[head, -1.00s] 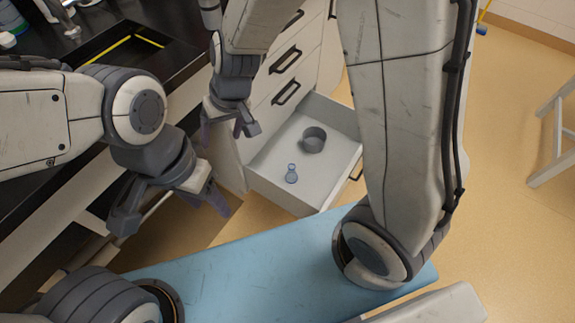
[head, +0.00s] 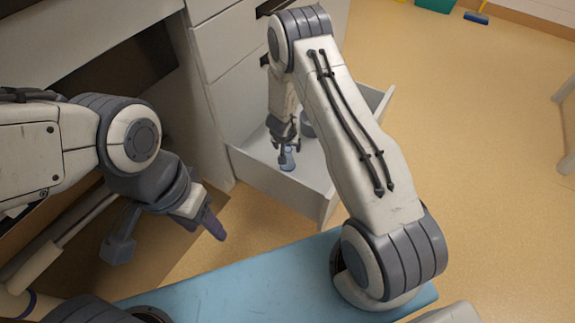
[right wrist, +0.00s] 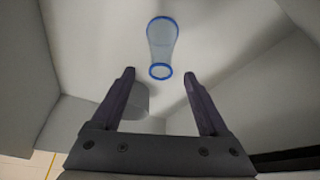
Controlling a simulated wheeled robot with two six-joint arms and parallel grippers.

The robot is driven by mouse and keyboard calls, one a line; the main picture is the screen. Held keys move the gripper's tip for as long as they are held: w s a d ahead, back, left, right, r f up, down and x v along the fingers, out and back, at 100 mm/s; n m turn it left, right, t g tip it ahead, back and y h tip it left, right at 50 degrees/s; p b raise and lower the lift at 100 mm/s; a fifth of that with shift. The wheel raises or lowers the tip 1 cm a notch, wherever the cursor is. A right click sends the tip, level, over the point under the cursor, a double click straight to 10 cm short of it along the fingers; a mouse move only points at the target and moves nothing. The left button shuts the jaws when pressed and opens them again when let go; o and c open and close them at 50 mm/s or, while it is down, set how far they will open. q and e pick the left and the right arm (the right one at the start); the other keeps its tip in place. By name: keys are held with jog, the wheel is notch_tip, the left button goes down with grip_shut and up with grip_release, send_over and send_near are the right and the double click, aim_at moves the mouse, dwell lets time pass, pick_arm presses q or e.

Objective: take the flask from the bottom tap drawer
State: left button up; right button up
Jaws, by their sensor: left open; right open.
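The flask (head: 289,163), small, clear and blue-tinted, stands in the open bottom drawer (head: 275,188). In the right wrist view the flask (right wrist: 161,47) with its blue rims shows just beyond my fingertips, between their lines. My right gripper (head: 286,150) is inside the drawer, open and pointing down at the flask; it partly hides it in the head view. In the right wrist view the open fingers (right wrist: 160,78) hold nothing. My left gripper (head: 167,238) is open and empty, left of the drawer.
A grey round container (head: 308,125) stands in the drawer close to the flask, partly hidden by my right arm; it also shows in the right wrist view (right wrist: 135,98) near the left finger. The drawer walls surround my right gripper. Open floor (head: 470,140) lies to the right.

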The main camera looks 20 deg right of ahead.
aim_at(288, 154)
jog(key=b+x, duration=0.1)
jog(key=x, duration=0.2)
jog(key=shift+f, duration=0.1)
jog(key=b+x, duration=0.3)
jog(key=x, duration=0.1)
jog(key=shift+f, duration=0.2)
jog(key=shift+w+f, duration=0.15)
jog(key=shift+f, duration=0.2)
grip_shut()
